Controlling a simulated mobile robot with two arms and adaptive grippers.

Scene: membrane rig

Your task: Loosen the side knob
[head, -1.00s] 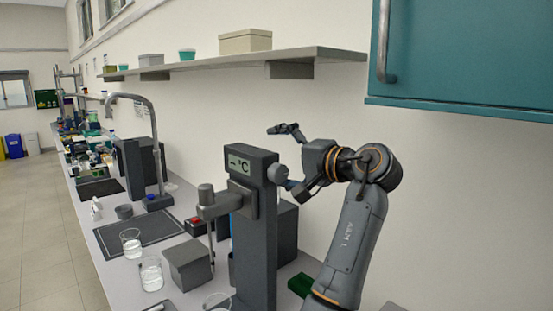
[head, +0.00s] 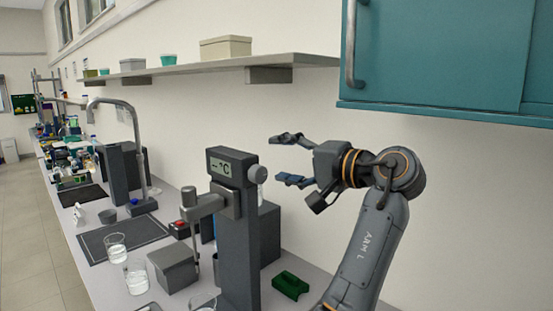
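The side knob (head: 257,174) is a round grey knob on the right side of a dark upright column unit (head: 238,240) with a "°C" display (head: 222,166). My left gripper (head: 283,160) is open and empty, just right of the knob. Its upper finger is above the knob's height and its lower finger is about level with the knob. A small gap shows between the fingertips and the knob. The knob is fully visible. My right gripper is not in view.
A green holder (head: 290,285) lies on the bench right of the column. A grey box (head: 173,268) and glass beakers (head: 137,277) stand to its left. A shelf (head: 200,68) and a teal cabinet (head: 440,55) hang above.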

